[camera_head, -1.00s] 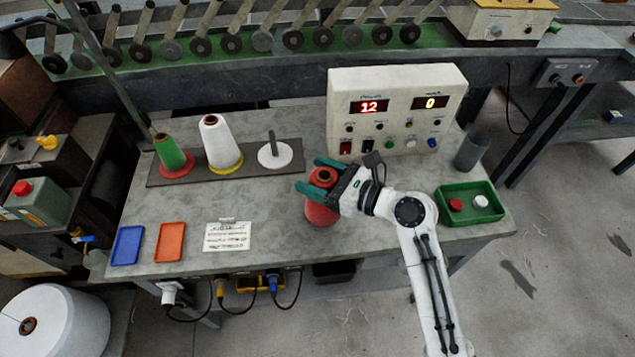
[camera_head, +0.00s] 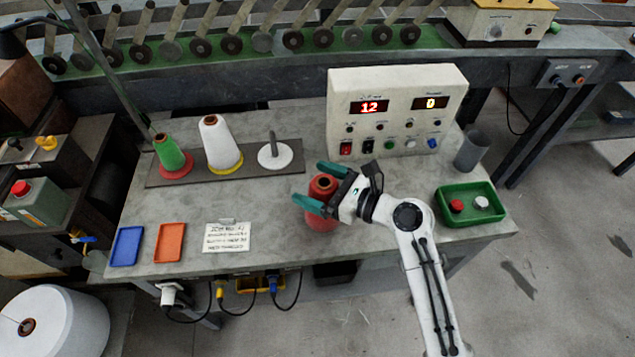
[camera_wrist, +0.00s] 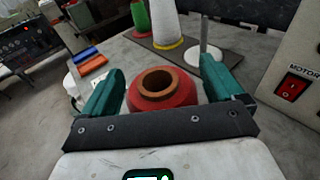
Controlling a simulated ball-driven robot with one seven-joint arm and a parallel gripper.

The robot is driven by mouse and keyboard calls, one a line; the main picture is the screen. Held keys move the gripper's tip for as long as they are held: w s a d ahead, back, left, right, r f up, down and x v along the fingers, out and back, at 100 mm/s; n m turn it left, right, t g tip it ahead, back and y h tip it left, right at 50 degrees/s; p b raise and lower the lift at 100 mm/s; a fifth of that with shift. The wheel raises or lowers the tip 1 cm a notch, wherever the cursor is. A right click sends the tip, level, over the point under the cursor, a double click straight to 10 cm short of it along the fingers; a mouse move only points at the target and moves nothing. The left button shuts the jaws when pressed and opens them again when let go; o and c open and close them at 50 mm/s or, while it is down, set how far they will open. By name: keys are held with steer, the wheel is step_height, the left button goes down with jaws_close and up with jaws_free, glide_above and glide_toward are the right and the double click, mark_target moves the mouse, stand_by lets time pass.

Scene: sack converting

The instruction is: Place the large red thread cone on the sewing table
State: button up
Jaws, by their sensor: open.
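The large red thread cone (camera_head: 322,215) stands upright on the grey sewing table (camera_head: 280,238), near its front middle. My gripper (camera_head: 318,187) is at the cone's upper part, with one teal finger on each side of it. In the wrist view the cone (camera_wrist: 162,95) shows its brown open top between the two spread fingers of my gripper (camera_wrist: 160,88). The fingers are open, with gaps visible between them and the cone. The cone's base is hidden in the wrist view.
A control box (camera_head: 397,112) stands behind my gripper. A rack board (camera_head: 200,178) holds a green cone (camera_head: 170,152), a white cone (camera_head: 219,146) and an empty spindle (camera_head: 273,152). A green tray (camera_head: 470,219) is at right. Blue (camera_head: 127,246) and orange (camera_head: 169,242) trays lie at left.

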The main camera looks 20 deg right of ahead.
steer(key=v, duration=1.2)
steer(key=shift+b, duration=0.45)
steer(key=s+a+f+n+g+h, duration=0.25)
steer(key=s+f+n+g, duration=0.25)
steer(key=f+n, duration=0.3)
steer(key=s+d+f+n+g+h, duration=0.2)
steer(key=s+n+g+h, duration=0.1)
steer(key=s+n, duration=0.4)
steer(key=s+d+f+n+g+h, duration=0.3)
steer(key=s+n, duration=0.5)
steer(key=n, duration=0.5)
steer(key=shift+s+n+g+h, duration=0.3)
steer(key=shift+n+g+h, duration=0.1)
steer(key=shift+g, duration=0.3)
